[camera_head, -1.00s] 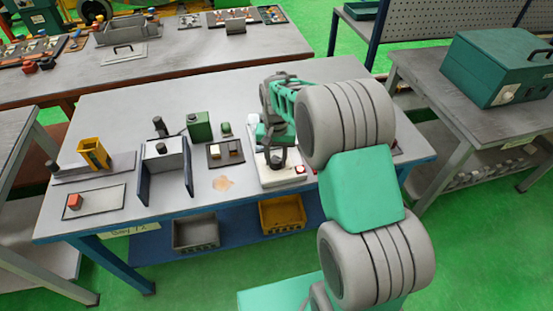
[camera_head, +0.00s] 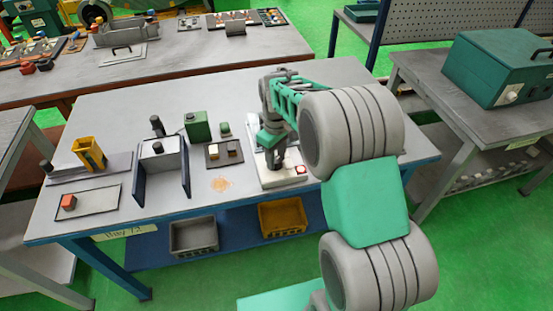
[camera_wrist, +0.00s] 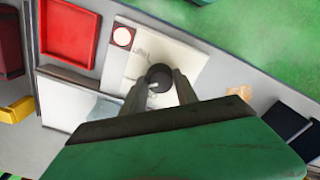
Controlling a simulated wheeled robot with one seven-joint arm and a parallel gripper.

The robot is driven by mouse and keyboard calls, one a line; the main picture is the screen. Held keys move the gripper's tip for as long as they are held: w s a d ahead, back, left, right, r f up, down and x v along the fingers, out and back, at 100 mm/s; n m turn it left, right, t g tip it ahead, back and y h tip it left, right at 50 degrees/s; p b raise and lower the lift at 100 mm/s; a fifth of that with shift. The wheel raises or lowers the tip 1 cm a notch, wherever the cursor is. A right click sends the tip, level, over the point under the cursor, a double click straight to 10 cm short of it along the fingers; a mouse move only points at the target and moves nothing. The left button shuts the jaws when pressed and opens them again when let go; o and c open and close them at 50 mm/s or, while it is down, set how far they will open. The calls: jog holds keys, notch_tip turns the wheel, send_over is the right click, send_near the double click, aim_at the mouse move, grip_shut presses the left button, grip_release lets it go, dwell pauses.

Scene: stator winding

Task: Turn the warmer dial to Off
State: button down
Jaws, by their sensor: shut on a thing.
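A white unit with a red round button (camera_head: 300,169) stands near the front edge of the grey table, right of centre. My gripper (camera_wrist: 159,88) reaches down over this unit and is shut on a dark round knob (camera_wrist: 158,76), seen from above between the fingertips. I take the knob for the warmer dial; no pointer or setting marks on it are readable. In the head view my gripper (camera_head: 272,160) is small and partly blends with the unit.
Left on the table (camera_head: 115,105) are a grey fixture with blue side plates (camera_head: 160,160), a green box (camera_head: 197,126) and a dark tray with small blocks (camera_head: 223,153). Yellow (camera_head: 283,217) and grey (camera_head: 194,236) bins sit below. A large green box (camera_head: 500,68) stands on the right-hand bench.

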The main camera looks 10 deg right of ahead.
aim_at(276, 160)
jog(key=n+b, duration=0.1)
jog(key=n, duration=0.4)
jog(key=shift+n, duration=0.4)
jog(key=n, duration=0.5)
dwell(0.4)
jog(key=c, duration=0.9)
grip_release()
jog(key=shift+c, duration=0.2)
notch_tip(276, 160, up, 8)
jog(key=shift+f+b, duration=0.1)
jog(key=shift+b, duration=0.7)
